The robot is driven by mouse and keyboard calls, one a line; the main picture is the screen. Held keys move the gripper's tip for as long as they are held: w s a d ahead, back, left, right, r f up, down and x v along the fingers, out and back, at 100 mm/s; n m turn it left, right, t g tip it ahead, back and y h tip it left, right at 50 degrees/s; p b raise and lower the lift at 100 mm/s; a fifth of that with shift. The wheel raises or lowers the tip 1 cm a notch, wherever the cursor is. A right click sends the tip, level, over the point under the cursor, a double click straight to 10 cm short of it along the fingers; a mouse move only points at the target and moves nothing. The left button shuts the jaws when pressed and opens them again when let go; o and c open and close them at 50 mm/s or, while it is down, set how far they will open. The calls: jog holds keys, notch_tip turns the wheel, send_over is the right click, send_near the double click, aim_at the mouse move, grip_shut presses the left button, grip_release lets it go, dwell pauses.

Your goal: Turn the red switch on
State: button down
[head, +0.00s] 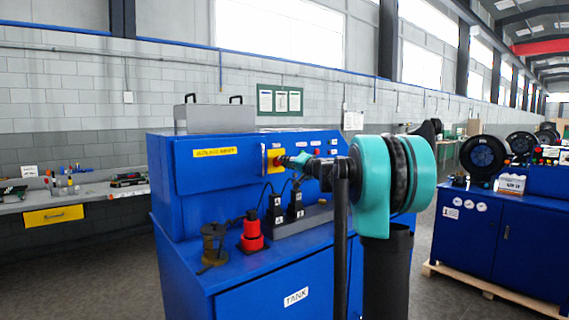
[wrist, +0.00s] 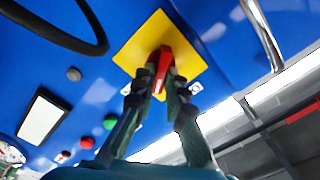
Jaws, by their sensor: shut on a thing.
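The red switch (wrist: 163,62) is a rotary handle on a yellow square plate (wrist: 190,38), fixed to the front of the blue cabinet. In the head view the yellow plate (head: 272,168) is on the upper part of the panel, and the red switch (head: 277,156) shows beside the tip of my gripper. My gripper (wrist: 159,84) has one dark finger on each side of the red handle and is shut on it. In the head view my gripper (head: 292,160) reaches in from the right; the fingertips partly hide the switch.
The blue cabinet (head: 240,283) has a red tool (head: 251,238) and a brown spool (head: 213,245) on its ledge. Red and green buttons and a metal bar handle (wrist: 262,34) are near the plate. A workbench (head: 85,200) stands at left; another blue machine (head: 490,235) stands at right.

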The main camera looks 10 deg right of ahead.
jog(key=m, duration=0.6)
jog(key=shift+d+f+m, duration=0.1)
jog(key=shift+f+m, duration=0.05)
jog(key=shift+m, duration=0.15)
dwell(0.3)
jog(key=c, duration=1.6)
grip_release()
jog(key=shift+o, duration=0.2)
jog(key=v, duration=1.2)
